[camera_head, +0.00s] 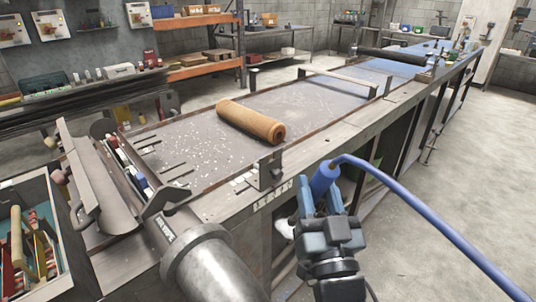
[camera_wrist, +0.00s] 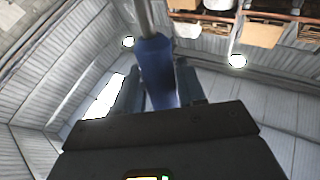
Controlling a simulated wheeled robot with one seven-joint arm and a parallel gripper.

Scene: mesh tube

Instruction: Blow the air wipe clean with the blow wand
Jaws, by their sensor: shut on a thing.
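My gripper (camera_head: 322,203) is shut on the blue handle of the blow wand (camera_head: 325,178), beside the right edge of the long bench. A blue hose curves from the wand to the lower right. In the wrist view the wand's blue body (camera_wrist: 158,72) sits between my fingers, with a grey metal tube (camera_wrist: 145,15) running out at the top. The air wipe appears to be the grey metal cylinder (camera_head: 208,258) with dark lettering at the lower middle, left of my gripper and apart from it. Its bore and any dirt inside are hidden.
A brown roll (camera_head: 252,122) lies on the long bench (camera_head: 300,105), whose near surface has scattered white specks. A small upright bracket (camera_head: 270,168) stands at the bench's near edge. A tool drawer (camera_head: 32,240) is at the left. The floor at the right is clear.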

